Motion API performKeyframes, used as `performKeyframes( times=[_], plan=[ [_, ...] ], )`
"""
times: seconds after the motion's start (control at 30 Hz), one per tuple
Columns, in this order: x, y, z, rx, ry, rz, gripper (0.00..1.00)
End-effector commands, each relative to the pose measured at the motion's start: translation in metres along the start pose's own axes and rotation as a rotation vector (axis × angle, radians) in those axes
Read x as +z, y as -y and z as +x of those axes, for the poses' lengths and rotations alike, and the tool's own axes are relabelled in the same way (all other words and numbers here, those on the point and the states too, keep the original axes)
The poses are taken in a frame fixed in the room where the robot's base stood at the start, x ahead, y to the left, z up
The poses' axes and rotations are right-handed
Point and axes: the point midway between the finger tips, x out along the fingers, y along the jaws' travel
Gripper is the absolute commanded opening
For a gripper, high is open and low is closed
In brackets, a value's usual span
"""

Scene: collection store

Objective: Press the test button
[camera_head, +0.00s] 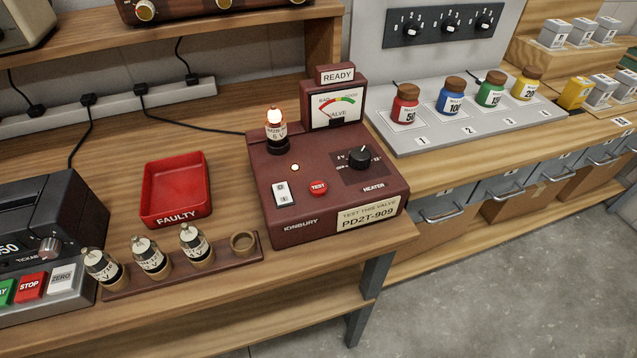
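The red round test button (318,187), marked TEST, sits on the top face of the dark red valve tester (290,235). A valve (276,128) stands upright in the tester's socket and glows at its top. A small lamp (295,167) is lit. A white switch (282,194) is left of the button, and the black heater knob (359,157) is to its right. The meter (336,108) has a READY sign (338,77) above it. A label reads PD2T-909. My gripper is not in view.
A red FAULTY tray (182,217) lies left of the tester. A wooden rack (190,263) with valves and one empty hole stands in front. A grey device with STOP and ZERO buttons (61,278) is at far left. Coloured jars (451,100) stand at right.

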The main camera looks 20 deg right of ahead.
Motion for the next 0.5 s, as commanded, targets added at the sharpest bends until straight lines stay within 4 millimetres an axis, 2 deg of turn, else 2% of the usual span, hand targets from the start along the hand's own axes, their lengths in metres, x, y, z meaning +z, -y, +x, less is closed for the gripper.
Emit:
performKeyframes(
  times=[0.03, 0.27, 0.5],
  plan=[
    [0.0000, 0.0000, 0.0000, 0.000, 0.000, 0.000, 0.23],
    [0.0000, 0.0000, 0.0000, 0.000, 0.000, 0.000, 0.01],
    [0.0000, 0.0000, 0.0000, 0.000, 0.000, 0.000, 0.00]
  ],
)
